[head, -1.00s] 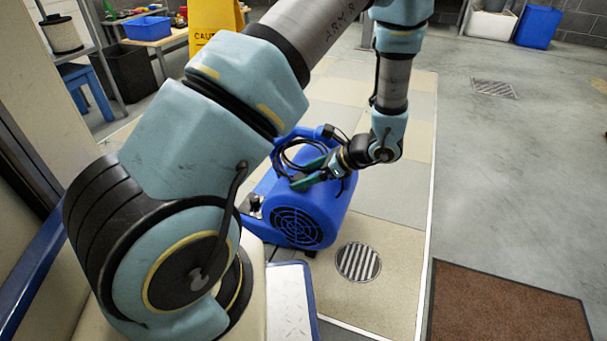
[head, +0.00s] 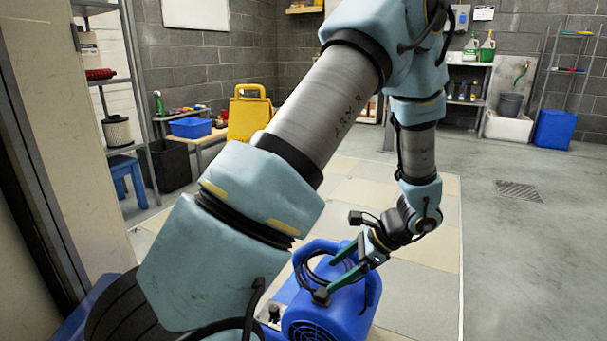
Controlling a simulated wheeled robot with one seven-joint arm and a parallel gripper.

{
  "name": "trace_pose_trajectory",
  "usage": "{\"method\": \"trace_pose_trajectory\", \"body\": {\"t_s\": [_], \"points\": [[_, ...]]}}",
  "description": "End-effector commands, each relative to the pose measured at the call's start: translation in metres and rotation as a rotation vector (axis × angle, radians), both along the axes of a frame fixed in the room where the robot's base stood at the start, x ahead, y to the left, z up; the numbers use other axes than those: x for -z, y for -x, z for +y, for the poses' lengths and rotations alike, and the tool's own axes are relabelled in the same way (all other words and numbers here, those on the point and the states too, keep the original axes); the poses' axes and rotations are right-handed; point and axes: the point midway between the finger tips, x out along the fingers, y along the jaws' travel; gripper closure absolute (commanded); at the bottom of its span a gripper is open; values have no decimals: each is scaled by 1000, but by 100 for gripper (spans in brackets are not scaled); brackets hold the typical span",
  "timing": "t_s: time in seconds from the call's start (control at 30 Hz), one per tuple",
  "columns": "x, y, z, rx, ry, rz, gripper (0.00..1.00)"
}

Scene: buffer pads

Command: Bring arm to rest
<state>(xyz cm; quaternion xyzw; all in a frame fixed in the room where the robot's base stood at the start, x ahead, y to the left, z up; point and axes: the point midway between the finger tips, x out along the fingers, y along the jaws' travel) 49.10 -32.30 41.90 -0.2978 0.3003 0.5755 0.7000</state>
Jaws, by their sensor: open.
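My arm reaches from the lower left up across the middle of the head view, then bends down to my gripper (head: 332,273). My gripper has green fingers set apart, and I see nothing held between them. It is just above or in front of a blue floor blower (head: 327,309) with a black cable looped at its top. From this view I cannot tell whether a finger touches the blower. The lower part of the blower is cut off by the picture's bottom edge, and my arm hides part of its left side.
A yellow caution sign (head: 249,112) stands behind my arm. A low table with a blue bin (head: 191,127) is at the back left, near a shelf rack. A white sink (head: 514,127) and a blue bin (head: 554,129) stand at the back right. Grey floor to the right is clear.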

Motion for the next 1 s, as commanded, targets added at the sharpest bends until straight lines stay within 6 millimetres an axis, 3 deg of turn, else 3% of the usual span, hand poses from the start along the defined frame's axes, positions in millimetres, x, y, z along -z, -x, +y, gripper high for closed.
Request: {"method": "trace_pose_trajectory", "body": {"t_s": [0.03,0.1,0.4,0.73,1.0], "points": [[-19,0,22,-136,73,-18,16],[-36,4,45,-321,174,-48,16],[-99,23,114,-1026,548,-263,16],[-141,32,162,-1511,790,-515,16],[-198,31,159,-1501,786,-507,16]]}}
